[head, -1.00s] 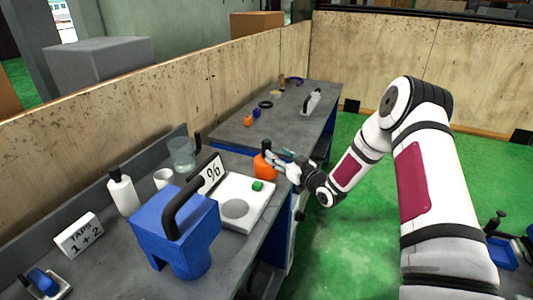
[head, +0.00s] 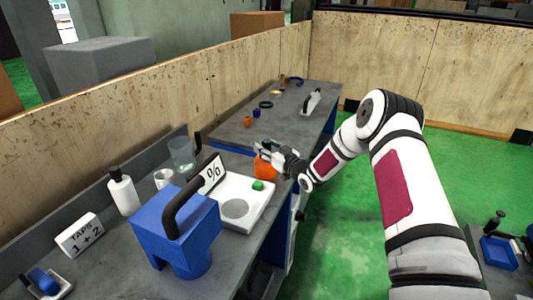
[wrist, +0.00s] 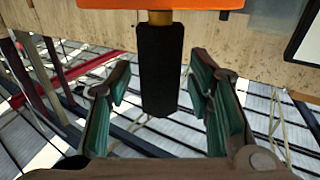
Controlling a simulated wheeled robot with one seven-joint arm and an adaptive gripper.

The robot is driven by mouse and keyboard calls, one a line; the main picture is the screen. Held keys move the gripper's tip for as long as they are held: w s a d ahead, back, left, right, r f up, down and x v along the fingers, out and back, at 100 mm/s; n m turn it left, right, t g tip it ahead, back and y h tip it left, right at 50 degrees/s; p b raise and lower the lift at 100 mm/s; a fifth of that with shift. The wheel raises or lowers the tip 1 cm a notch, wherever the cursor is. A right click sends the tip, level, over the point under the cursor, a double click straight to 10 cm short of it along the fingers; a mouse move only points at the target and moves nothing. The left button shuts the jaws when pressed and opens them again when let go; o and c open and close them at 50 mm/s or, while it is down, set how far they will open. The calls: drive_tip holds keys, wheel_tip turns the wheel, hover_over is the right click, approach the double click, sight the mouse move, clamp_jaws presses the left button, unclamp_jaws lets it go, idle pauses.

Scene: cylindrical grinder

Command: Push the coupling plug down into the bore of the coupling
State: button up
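An orange round-bodied piece (head: 265,172) with an upright black handle (wrist: 160,70) stands on the near bench, behind the white tray. I cannot tell whether it is the coupling plug, or whether a coupling with a bore lies under it. My gripper (head: 268,150) is at the top of this piece in the head view and hides most of the handle. In the wrist view my gripper (wrist: 157,88) is open. Its green-padded fingers stand on both sides of the black handle, with a gap at each side.
A white tray (head: 255,212) with a green piece (head: 258,185) and a "%" sign (head: 212,174) stands in front. A tall blue block (head: 185,235) with a black handle is nearer. A glass jug (head: 182,153) and bottle (head: 122,190) stand left. Small orange and purple pieces lie on the far bench.

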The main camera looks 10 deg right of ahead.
clamp_jaws()
drive_tip(key=shift+r, duration=0.15)
